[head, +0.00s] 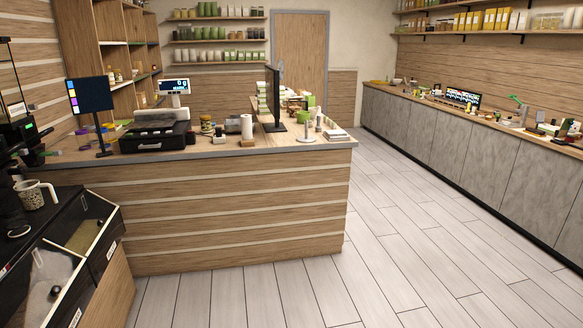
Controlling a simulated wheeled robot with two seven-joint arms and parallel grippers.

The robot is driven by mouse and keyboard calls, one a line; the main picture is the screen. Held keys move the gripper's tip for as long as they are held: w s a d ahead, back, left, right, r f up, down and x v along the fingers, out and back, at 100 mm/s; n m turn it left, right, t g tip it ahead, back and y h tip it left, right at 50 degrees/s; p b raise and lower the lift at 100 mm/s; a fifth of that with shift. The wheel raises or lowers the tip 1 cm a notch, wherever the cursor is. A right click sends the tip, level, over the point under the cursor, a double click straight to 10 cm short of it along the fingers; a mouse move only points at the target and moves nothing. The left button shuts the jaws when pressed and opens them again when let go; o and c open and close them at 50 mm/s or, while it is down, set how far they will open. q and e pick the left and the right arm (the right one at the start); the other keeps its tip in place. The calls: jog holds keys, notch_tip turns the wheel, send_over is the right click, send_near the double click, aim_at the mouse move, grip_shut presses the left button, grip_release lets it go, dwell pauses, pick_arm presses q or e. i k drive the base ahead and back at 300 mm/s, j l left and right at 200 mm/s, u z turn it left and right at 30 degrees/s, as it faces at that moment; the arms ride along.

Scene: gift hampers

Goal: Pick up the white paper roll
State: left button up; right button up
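A white paper roll (246,127) stands upright on the wooden counter (298,146), left of the black monitor's stand. It is small and far off in the head view, and its lower end is partly covered by a small tan item. Neither of my grippers shows in this view, so nothing can be told of their state.
A black cash drawer (153,138), a jar (207,126) and a black monitor (273,95) stand on the counter. Dark bins (92,232) fill the lower left. The tiled floor (395,250) is clear on the right, along a grey cabinet run (450,127).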

aim_at(246, 121)
jog(key=i, duration=3.45)
